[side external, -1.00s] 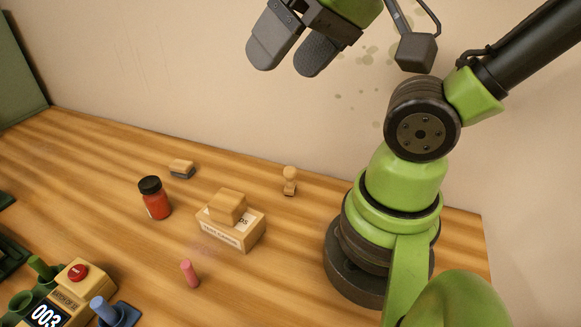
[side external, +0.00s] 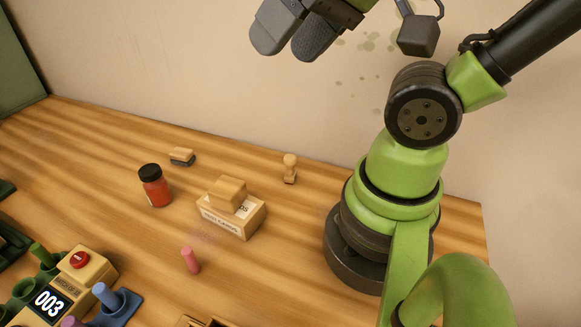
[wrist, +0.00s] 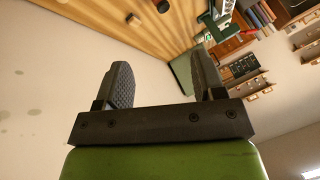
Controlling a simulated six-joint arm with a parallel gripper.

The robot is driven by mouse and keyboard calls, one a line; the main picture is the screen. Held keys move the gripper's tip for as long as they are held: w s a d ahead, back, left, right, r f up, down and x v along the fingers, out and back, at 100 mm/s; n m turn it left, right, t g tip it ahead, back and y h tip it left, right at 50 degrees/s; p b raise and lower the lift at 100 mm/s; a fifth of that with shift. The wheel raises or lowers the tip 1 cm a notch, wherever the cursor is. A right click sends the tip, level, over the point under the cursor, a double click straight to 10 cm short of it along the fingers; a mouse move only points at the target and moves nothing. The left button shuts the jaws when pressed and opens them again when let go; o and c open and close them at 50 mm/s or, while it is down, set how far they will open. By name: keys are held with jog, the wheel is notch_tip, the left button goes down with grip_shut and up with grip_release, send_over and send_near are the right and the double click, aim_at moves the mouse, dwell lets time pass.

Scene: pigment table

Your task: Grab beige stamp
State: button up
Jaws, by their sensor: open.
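A small beige wooden stamp (side external: 290,168) with a rounded knob handle stands upright on the table near the wall, left of my base. A second small stamp-like block (side external: 182,155), wooden on top with a dark underside, lies further left. I cannot tell for sure which one the task means. My gripper (side external: 291,35) is open and empty, high above the table against the wall. In the wrist view its two fingers (wrist: 163,82) are apart with nothing between them. Two small wooden objects show in the wrist view near the top, one of them a small light block (wrist: 134,20).
A beige labelled box (side external: 235,217) with a wooden block (side external: 228,194) on top stands mid-table. Near it are a red jar (side external: 155,187) with a black lid and a pink stick (side external: 190,261). A counter device (side external: 75,285) with a red button is front left. Bare wood surrounds the knob-handled stamp.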

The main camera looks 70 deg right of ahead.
jog(key=m+g+h, duration=0.2)
jog(key=m+g, duration=0.5)
jog(key=m, duration=1.4)
send_over(290, 169)
notch_tip(290, 169, down, 20)
jog(key=shift+w+f, duration=0.1)
jog(key=shift+w, duration=0.05)
jog(key=shift+f, duration=0.25)
notch_tip(290, 169, down, 4)
jog(key=shift+r, duration=0.1)
jog(key=shift+d+f, duration=0.2)
jog(key=shift+f, duration=1.35)
jog(key=shift+d+f, duration=0.2)
jog(key=shift+f, duration=1.35)
